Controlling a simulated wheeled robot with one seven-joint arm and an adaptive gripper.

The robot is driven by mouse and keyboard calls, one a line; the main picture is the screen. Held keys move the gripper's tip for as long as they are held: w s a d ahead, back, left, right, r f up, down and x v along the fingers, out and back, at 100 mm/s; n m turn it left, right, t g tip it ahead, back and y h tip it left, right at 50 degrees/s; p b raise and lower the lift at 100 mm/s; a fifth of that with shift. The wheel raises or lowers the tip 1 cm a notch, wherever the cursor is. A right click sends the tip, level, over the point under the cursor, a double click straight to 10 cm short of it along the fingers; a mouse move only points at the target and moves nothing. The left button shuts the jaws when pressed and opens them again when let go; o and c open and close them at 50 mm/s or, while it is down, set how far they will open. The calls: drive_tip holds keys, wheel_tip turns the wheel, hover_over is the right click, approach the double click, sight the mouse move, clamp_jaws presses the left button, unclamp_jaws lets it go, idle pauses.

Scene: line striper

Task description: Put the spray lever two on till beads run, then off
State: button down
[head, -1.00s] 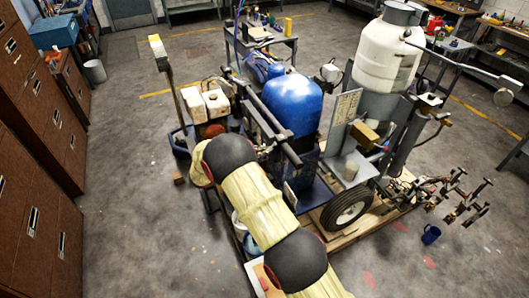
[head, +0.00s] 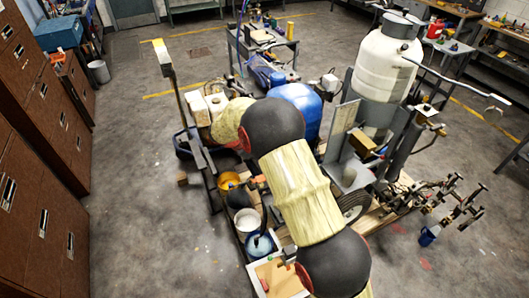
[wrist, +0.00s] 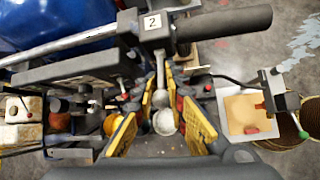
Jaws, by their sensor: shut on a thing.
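In the wrist view, spray lever two (wrist: 160,75) hangs below a grey bracket with a white label "2" (wrist: 152,22). It is a slim grey lever with a pale round knob (wrist: 163,122) at its end. My gripper (wrist: 161,110) has yellow finger pads on both sides of the lever and is shut on it. In the head view my arm hides the gripper and the lever. The striper's white bead tank (head: 388,62) stands upright at the right, and its blue tank (head: 297,100) is partly behind my arm. I cannot see beads running.
A black handlebar grip (wrist: 225,28) lies close beside the lever in the wrist view. A white bucket (head: 219,222) and a tray (head: 278,278) are left of my arm.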

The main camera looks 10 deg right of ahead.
drive_tip(key=shift+d+r+y+p, duration=0.25)
drive_tip(key=shift+r+y+p, duration=0.2)
drive_tip(key=shift+y+p, duration=0.55)
drive_tip(key=shift+g, duration=0.3)
drive_tip(key=c, duration=2)
unclamp_jaws()
drive_tip(key=shift+o, duration=0.2)
drive_tip(key=v, duration=1.2)
